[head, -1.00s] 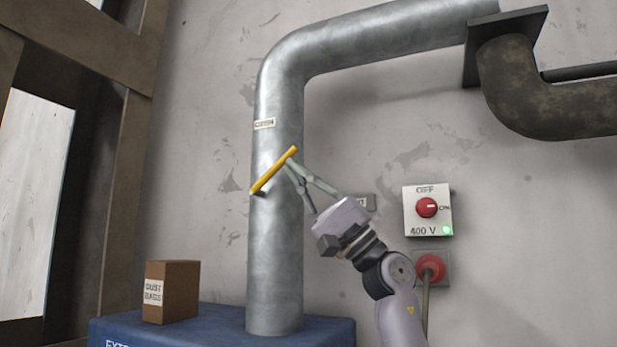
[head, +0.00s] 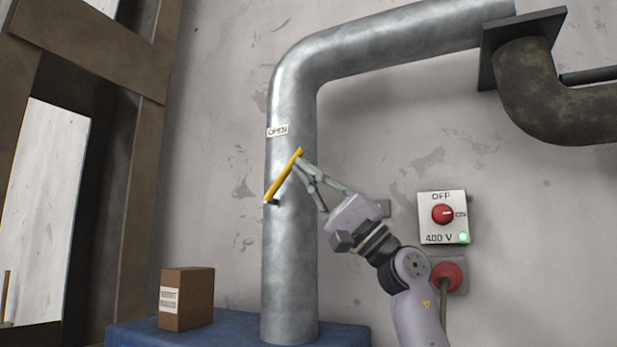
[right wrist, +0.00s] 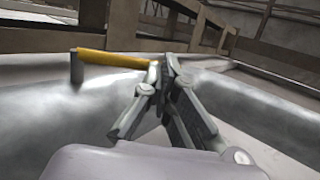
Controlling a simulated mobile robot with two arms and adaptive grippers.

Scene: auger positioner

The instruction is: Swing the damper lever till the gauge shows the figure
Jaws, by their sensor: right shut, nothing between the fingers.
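The yellow damper lever (head: 284,175) sits on the front of the upright grey duct pipe (head: 290,255). It slants, with its upper end to the right and its lower end at a dark pivot. A small label reading OPEN (head: 277,130) is on the pipe above it. My right gripper (head: 303,166) is shut with nothing between its fingers, its tips at the lever's upper end. In the right wrist view the lever (right wrist: 115,59) reaches to the fingertips (right wrist: 163,68); I cannot tell whether they touch. I see no gauge I can identify. My left gripper is not in view.
A switch box (head: 442,217) marked OFF, ON and 400 V has a red knob and green light, right of my arm. A red plug (head: 447,277) is below it. A brown box (head: 186,298) stands on the blue machine (head: 235,333), left of the pipe.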

